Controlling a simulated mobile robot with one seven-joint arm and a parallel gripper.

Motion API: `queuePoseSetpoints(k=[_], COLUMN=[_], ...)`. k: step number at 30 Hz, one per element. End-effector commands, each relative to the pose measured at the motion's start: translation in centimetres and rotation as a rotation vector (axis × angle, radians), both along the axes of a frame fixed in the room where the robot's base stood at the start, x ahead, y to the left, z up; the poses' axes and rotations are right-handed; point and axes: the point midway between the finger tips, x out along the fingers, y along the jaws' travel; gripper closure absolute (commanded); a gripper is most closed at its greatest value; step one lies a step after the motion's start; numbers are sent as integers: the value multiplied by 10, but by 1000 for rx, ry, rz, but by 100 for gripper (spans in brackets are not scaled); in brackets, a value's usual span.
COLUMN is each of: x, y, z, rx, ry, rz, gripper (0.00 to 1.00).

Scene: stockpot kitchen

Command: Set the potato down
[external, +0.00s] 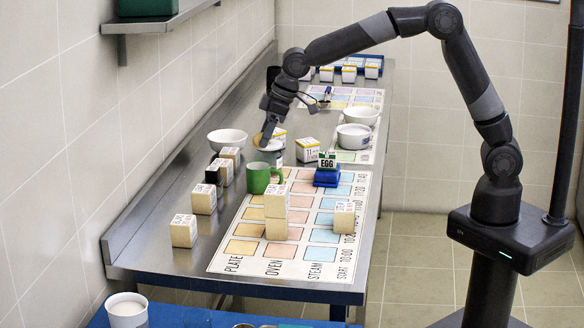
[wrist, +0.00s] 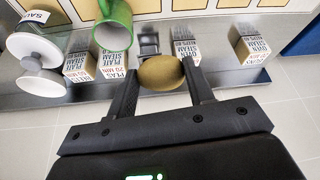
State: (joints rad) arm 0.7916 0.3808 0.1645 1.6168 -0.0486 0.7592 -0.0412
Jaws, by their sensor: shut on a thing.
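The potato (wrist: 160,72) is a brown, oval thing held between the two fingertips of my gripper (wrist: 163,78) in the wrist view. My gripper is shut on it. In the external view my gripper (external: 268,124) is over the far middle of the steel counter, with a small tan part of the potato (external: 258,139) showing at its tip. It is just behind the green mug (external: 260,178). I cannot tell whether the potato touches anything below it.
A printed mat (external: 222,262) with colored squares covers the near counter. Wooden blocks (external: 184,231) stand along the left and on the mat. A white bowl (external: 227,137) is left of my gripper. A blue stand with an EGG sign (external: 327,160) is to its right.

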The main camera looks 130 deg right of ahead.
Motion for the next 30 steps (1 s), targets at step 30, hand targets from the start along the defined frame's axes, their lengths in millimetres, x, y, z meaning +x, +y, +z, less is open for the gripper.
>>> queuePoseSetpoints(k=[30], x=[-18], y=[254], z=[-30], rx=[1], ry=[0], rz=[516], gripper=[75])
